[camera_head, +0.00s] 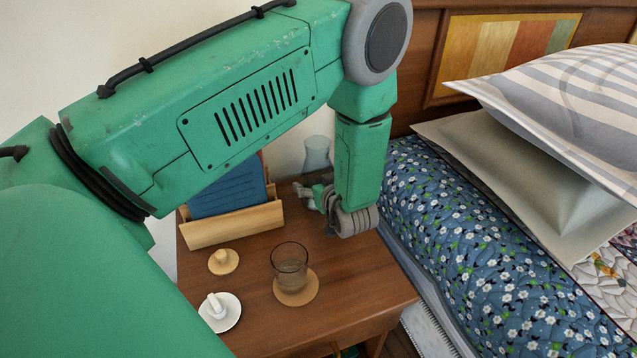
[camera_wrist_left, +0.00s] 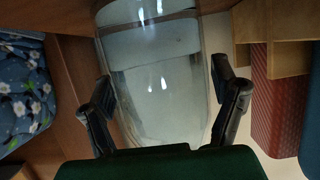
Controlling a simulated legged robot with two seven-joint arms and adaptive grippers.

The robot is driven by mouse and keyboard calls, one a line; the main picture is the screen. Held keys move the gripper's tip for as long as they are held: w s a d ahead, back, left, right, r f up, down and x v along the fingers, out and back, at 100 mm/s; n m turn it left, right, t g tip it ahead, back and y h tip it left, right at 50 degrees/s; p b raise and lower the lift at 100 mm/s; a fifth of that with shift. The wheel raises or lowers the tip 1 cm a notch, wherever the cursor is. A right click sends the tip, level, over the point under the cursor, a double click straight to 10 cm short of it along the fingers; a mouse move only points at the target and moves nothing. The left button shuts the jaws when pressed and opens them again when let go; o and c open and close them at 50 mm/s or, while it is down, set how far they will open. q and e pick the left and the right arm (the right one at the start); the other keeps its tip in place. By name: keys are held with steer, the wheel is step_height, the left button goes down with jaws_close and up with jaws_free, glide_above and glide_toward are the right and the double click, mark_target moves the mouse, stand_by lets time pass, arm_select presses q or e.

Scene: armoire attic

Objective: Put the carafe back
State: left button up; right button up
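The clear glass carafe (camera_head: 317,153) stands at the back of the wooden nightstand, beside the wall; my left arm and gripper hide its lower part. It fills the middle of the left wrist view (camera_wrist_left: 155,85), with what looks like liquid inside. My left gripper (camera_head: 314,196) is just in front of it. Its two dark fingers (camera_wrist_left: 165,105) are spread, one toward each side of the glass, and I see no clear grip. My right gripper is not in view.
On the nightstand (camera_head: 345,300), a drinking glass (camera_head: 289,265) stands on a round coaster (camera_head: 297,291). A wooden knobbed disc (camera_head: 223,261), a white dish (camera_head: 232,318) and a wooden holder (camera_head: 235,225) with blue books (camera_head: 232,192) are left. The bed (camera_head: 470,235) is right.

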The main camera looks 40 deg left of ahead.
arm_select(q)
steer(key=shift+r, duration=0.15)
steer(key=shift+s+d+r, duration=0.15)
steer(key=shift+d, duration=0.25)
steer(key=p+v, duration=0.2)
steer(key=v, duration=0.9)
steer(key=shift+p, duration=0.4)
steer(key=shift+s+r, duration=0.1)
